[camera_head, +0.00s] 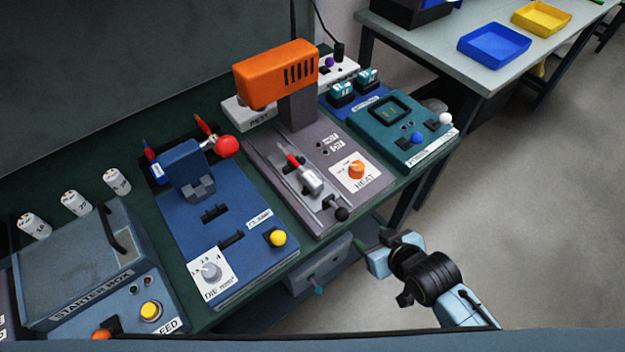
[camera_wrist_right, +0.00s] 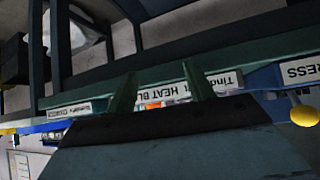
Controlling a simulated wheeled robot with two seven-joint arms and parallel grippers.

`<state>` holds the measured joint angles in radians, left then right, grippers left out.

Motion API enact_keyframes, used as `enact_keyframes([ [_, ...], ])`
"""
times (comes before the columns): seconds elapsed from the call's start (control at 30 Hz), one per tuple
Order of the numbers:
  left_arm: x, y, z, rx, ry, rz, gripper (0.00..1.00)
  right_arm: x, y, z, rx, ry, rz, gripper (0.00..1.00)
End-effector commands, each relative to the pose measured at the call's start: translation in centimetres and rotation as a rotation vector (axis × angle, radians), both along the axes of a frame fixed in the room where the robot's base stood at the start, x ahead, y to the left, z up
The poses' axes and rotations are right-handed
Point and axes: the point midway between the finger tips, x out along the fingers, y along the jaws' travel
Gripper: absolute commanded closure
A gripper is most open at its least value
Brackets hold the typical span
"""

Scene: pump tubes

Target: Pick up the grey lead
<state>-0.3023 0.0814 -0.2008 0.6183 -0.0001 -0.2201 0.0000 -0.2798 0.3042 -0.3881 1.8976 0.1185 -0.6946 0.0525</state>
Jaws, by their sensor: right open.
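I cannot pick out a grey lead for certain in either view. A red-tipped piece (camera_head: 203,126) and a blue-and-red piece (camera_head: 150,150) stand at the back of the blue press station (camera_head: 215,250). My right gripper (camera_head: 366,248) is open and empty, low in front of the bench edge. Its two dark green fingers (camera_wrist_right: 158,74) stand apart in the right wrist view. My left gripper is not in view.
A starter box (camera_head: 75,270) with a black handle stands at the left, with white labelled cylinders behind it. A teal unit (camera_head: 400,130) stands at the right of the bench. A drawer (camera_head: 320,268) hangs under the front edge. The floor at the right is clear.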

Motion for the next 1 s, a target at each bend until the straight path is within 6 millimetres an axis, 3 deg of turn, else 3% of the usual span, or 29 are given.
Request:
enact_keyframes([
  [0.1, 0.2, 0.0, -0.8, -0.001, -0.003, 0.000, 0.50, 0.3, 1.7, 4.2, 0.036, -0.067, 0.044, 0.47],
  [0.3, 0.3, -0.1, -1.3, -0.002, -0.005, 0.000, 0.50, 0.1, 3.8, 9.4, 0.087, -0.152, 0.109, 0.47],
  [0.63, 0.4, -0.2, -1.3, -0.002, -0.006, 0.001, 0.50, 2.0, 6.5, 11.0, 0.178, -0.298, 0.204, 0.47],
  [1.0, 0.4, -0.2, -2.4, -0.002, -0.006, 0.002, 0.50, 6.8, 10.0, 8.6, 0.184, -0.303, 0.206, 0.47],
])
